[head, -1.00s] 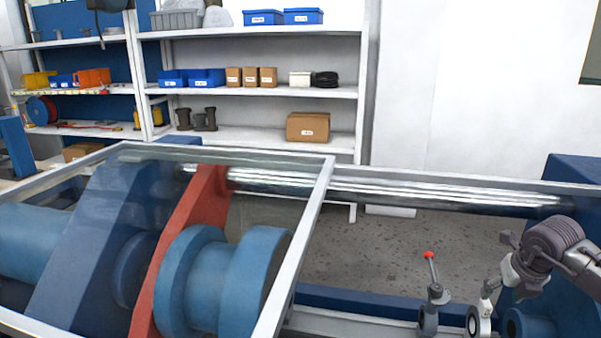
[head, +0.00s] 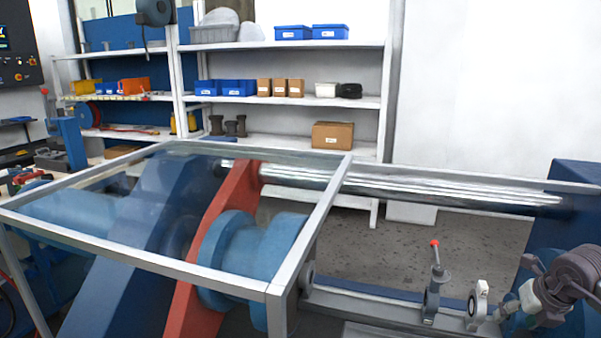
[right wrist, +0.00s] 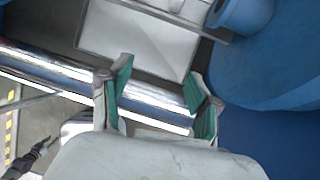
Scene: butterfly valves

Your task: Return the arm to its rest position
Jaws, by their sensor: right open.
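My right gripper (head: 518,284) is at the right edge of the head view, beside the valves, with its arm coming in from the right. In the right wrist view the right gripper (right wrist: 155,88) has its green-padded fingers spread, with nothing between them. One butterfly valve (head: 431,301) has an upright lever with a red knob. A second, pale ring-shaped valve (head: 477,306) stands close to the left of the gripper. The gripper appears apart from it, though depth is hard to judge. My left gripper is not in view.
A glass-topped metal frame (head: 318,230) covers large blue and red machine parts on the left. A shiny horizontal bar (head: 420,190) runs behind the valves to a blue block (head: 580,215). Shelves (head: 360,101) with boxes stand behind. Grey floor shows between bar and valves.

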